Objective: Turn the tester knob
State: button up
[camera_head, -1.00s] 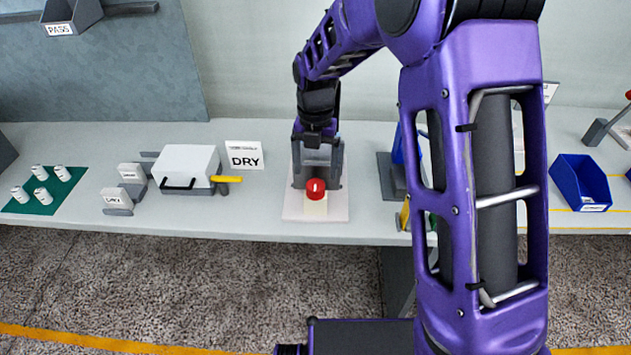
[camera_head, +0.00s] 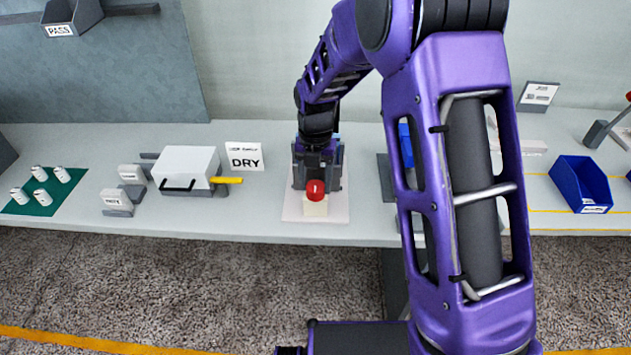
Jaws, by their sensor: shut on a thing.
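The tester stands on a pale square plate (camera_head: 339,211) at the middle of the bench. It has grey side parts and a cream block (camera_head: 316,209) in front topped by a red rounded piece (camera_head: 315,189). My gripper (camera_head: 317,168) points down at the tester, just behind the red piece. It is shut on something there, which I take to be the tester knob. The knob and the fingertips are hidden by the gripper and the grey parts, so I cannot see how far the knob is turned.
White cylinders (camera_head: 41,195) sit on a green mat (camera_head: 62,194) at far left. A blue bin (camera_head: 580,184) is at right. My arm hides part of the bench.

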jog(key=c, duration=0.4)
